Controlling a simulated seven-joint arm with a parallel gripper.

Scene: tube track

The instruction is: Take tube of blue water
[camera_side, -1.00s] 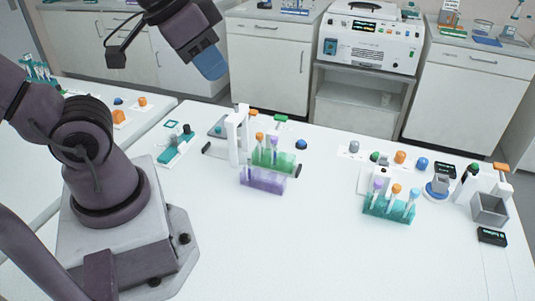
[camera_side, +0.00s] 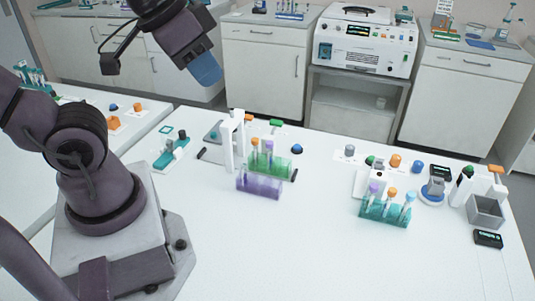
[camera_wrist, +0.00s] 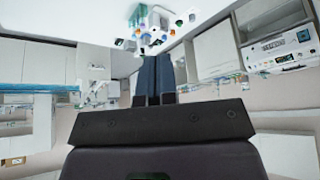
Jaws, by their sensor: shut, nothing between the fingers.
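A teal rack (camera_side: 385,212) stands on the right half of the white table. It holds a tube with a purple cap (camera_side: 374,189), one with an orange cap (camera_side: 391,192) and one with a light blue cap (camera_side: 410,198). A green rack (camera_side: 270,165) behind a purple rack (camera_side: 259,186) stands near the middle, with an orange-capped tube (camera_side: 254,150) and a purple-capped tube (camera_side: 268,153). I cannot tell the water colours at this size. My gripper (camera_side: 208,72) is high above the table's back left, away from the racks. Its blue fingers (camera_wrist: 154,80) are together and empty in the wrist view.
A white stand (camera_side: 234,140) rises left of the green rack. A grey box (camera_side: 485,210), a small black device (camera_side: 488,238) and a round blue-and-white device (camera_side: 434,190) sit at the right. The table's front middle is clear.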

